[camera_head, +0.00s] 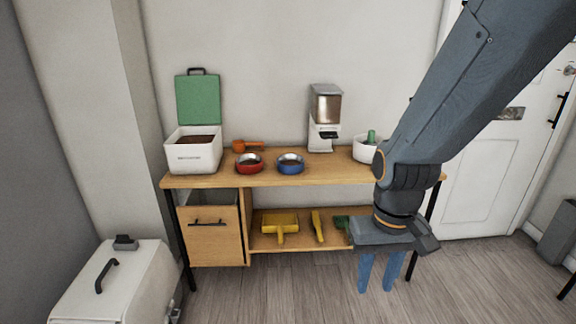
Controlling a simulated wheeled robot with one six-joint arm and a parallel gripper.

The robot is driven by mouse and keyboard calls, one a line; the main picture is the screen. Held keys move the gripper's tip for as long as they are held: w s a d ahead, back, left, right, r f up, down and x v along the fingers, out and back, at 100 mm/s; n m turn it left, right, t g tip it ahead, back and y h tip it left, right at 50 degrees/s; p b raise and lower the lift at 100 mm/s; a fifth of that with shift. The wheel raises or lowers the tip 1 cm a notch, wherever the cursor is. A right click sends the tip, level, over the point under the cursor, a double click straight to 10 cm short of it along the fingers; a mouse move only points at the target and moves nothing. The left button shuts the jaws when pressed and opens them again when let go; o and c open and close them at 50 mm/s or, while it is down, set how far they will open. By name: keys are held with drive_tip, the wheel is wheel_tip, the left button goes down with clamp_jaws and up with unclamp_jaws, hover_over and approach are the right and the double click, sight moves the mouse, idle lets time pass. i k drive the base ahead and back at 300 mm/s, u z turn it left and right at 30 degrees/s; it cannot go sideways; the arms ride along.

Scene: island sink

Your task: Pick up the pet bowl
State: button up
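Two pet bowls stand side by side on the wooden table top, near its front edge. The red bowl (249,169) is on the left and the blue bowl (290,168) on the right; both have a metal-looking inside. My gripper (379,274) hangs in front of the table's right end, lower than the table top, with its blue fingers pointing down. The fingers are apart with nothing seen between them. It is to the right of both bowls and touches neither.
On the table (330,174) stand a white bin (193,156) with a raised green lid, an orange scoop (247,146), a dispenser (324,120) and a white container (364,152). A yellow dustpan (280,224) lies on the lower shelf. A white box (125,287) stands at front left.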

sight(289, 164)
drive_tip(key=k, duration=0.55)
drive_tip(key=u, duration=0.5)
drive_tip(key=i, duration=1.5)
drive_tip(key=z, duration=0.5)
